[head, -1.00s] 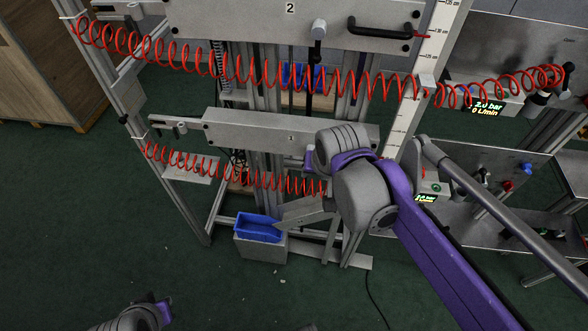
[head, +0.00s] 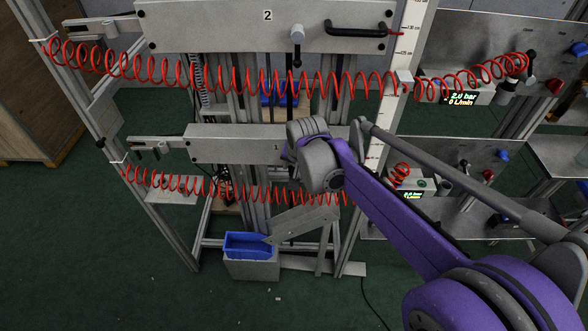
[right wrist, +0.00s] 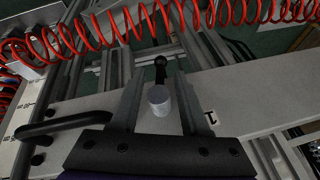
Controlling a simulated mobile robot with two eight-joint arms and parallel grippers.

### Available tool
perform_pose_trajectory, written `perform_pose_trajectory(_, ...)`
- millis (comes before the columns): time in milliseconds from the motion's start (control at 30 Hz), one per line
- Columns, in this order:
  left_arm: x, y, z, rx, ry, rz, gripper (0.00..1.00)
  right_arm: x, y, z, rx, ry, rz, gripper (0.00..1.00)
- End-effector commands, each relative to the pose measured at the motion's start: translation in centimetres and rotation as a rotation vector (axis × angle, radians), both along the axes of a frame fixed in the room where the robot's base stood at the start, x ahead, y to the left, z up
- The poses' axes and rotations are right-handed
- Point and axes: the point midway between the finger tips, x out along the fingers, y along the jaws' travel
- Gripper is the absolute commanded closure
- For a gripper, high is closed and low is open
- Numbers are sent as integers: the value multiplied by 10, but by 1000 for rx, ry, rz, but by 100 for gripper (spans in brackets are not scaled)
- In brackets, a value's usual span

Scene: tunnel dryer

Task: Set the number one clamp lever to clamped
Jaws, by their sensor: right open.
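In the right wrist view the shaft points toward the picture's top. My right gripper (right wrist: 161,78) is open, with its fingers on either side of the lever. I cannot tell whether either finger touches it. In the head view the panel marked 1 (head: 230,146) shows, but my right arm hides the lever and the fingers. My left gripper is not in view.
A red coiled hose (head: 230,185) hangs across the front below panel 1. Another red coil (head: 220,77) crosses below the panel marked 2 (head: 220,25), which has its own lever (head: 297,37). A black handle (right wrist: 65,124) sits beside the number one lever.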

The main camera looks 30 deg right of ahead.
Motion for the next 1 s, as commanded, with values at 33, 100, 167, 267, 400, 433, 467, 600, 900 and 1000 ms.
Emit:
perform_pose_trajectory(33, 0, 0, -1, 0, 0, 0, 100, 3, -1, -6, 0, 0, 0, 54)
perform_pose_trajectory(100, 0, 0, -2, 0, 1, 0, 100, 5, -1, -11, 0, 0, 0, 54)
perform_pose_trajectory(167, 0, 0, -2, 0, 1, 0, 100, 6, -2, -14, 0, 0, 0, 54)
perform_pose_trajectory(267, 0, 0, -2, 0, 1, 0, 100, 7, -2, -16, 0, 0, 1, 54)
perform_pose_trajectory(400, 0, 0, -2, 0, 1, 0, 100, 7, -2, -16, 0, 0, 1, 54)
perform_pose_trajectory(433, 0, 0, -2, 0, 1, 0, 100, 7, -2, -16, 0, 0, 1, 54)
perform_pose_trajectory(467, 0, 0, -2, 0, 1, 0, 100, 7, -2, -16, 0, 0, 1, 54)
perform_pose_trajectory(600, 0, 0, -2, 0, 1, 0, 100, 7, -2, -16, 0, 0, 1, 78)
perform_pose_trajectory(900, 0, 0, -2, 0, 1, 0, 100, 7, -2, -15, -2, 0, 1, 100)
perform_pose_trajectory(1000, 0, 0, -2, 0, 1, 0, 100, 7, -2, -16, -26, 16, 4, 100)
